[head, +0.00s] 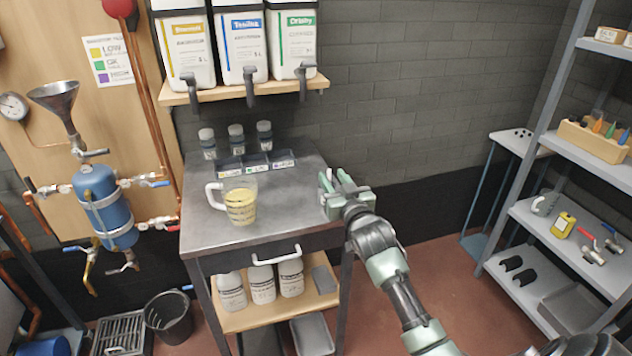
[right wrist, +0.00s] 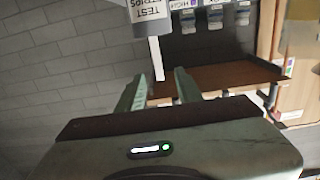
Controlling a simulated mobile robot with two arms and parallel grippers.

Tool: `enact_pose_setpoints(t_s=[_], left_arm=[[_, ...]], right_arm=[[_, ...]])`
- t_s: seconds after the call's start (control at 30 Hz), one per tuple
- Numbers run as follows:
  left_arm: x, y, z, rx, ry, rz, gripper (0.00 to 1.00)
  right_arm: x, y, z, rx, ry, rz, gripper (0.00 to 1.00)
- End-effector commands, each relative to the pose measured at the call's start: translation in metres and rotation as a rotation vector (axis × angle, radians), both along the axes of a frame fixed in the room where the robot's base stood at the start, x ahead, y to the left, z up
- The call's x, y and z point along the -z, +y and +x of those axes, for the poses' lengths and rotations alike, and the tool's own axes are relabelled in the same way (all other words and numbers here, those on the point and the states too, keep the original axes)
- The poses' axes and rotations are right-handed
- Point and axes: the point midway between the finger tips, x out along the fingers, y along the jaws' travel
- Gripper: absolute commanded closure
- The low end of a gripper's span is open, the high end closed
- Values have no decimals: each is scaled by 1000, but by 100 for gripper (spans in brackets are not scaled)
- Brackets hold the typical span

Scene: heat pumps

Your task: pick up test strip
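My right gripper (right wrist: 160,76) is open, with a gap on both sides of the strip; contact is not visible. In the head view my right gripper (head: 337,180) is over the right end of the grey metal table (head: 285,218). I cannot make out the strip or its container there. My left gripper is not in view.
A measuring jug of yellowish liquid (head: 240,200) stands on the table, left of my right gripper. Behind it are a dark labelled tray (head: 257,166) and several small jars (head: 236,138). A wooden shelf (head: 240,92) with large canisters hangs above. A grey shelving unit (head: 545,150) stands right.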

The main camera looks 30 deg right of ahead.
Motion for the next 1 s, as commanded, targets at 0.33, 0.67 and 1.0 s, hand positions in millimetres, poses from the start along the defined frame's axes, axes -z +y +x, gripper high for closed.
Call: enact_pose_setpoints(t_s=[0.33, 0.67, 1.0], left_arm=[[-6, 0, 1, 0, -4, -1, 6], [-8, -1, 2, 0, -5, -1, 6], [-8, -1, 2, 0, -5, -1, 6]], right_arm=[[1, -7, 37, -2, -2, 1, 65], [4, -14, 65, -2, -3, -1, 65], [4, -14, 64, -3, -3, -2, 100]])
